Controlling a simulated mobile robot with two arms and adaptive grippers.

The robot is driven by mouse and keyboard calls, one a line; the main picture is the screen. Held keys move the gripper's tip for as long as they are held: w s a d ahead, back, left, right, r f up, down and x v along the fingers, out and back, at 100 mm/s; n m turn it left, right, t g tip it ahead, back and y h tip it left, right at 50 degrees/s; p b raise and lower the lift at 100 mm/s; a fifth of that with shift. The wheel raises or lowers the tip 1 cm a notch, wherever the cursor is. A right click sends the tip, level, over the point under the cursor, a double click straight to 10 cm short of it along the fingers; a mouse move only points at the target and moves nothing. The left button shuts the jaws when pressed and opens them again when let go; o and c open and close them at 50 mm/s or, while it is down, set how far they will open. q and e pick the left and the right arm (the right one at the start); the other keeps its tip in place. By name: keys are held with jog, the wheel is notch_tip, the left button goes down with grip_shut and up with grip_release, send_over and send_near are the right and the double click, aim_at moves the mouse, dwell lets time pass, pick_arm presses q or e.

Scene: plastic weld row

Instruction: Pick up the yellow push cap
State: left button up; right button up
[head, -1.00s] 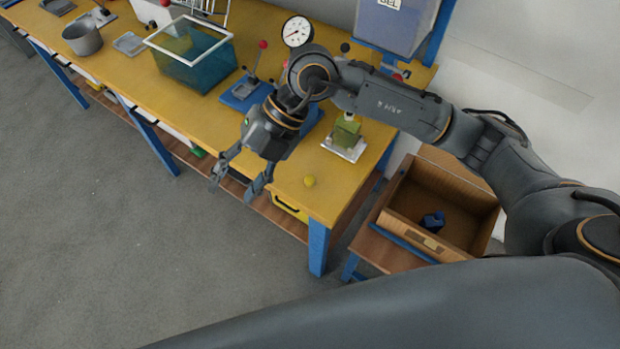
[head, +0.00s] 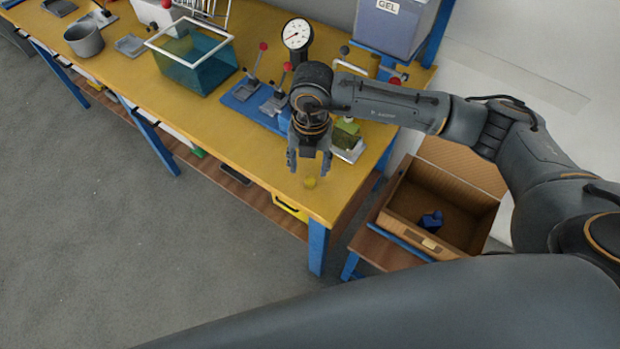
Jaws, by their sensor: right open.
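The yellow push cap (head: 310,183) is a small round piece on the yellow bench top, close to the bench's near right corner. My right gripper (head: 308,168) hangs pointing down just above and behind the cap in the head view. Its two fingers are spread apart with nothing between them that I can make out. Whether the fingertips are level with the cap I cannot tell. My left gripper is not in view.
On the yellow bench (head: 225,130) stand a blue lever fixture (head: 245,96), a dial gauge (head: 297,35), a teal tank (head: 195,65) and a green block on a white plate (head: 347,133). An open cardboard box (head: 465,215) with a blue part (head: 431,220) is at right.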

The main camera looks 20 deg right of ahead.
aim_at(310, 179)
jog(key=f, duration=0.1)
jog(key=f+p, duration=0.1)
jog(key=f, duration=0.2)
jog(key=shift+d+f, duration=0.25)
jog(key=shift+f, duration=0.35)
jog(key=shift+c, duration=0.4)
jog(key=c, duration=0.7)
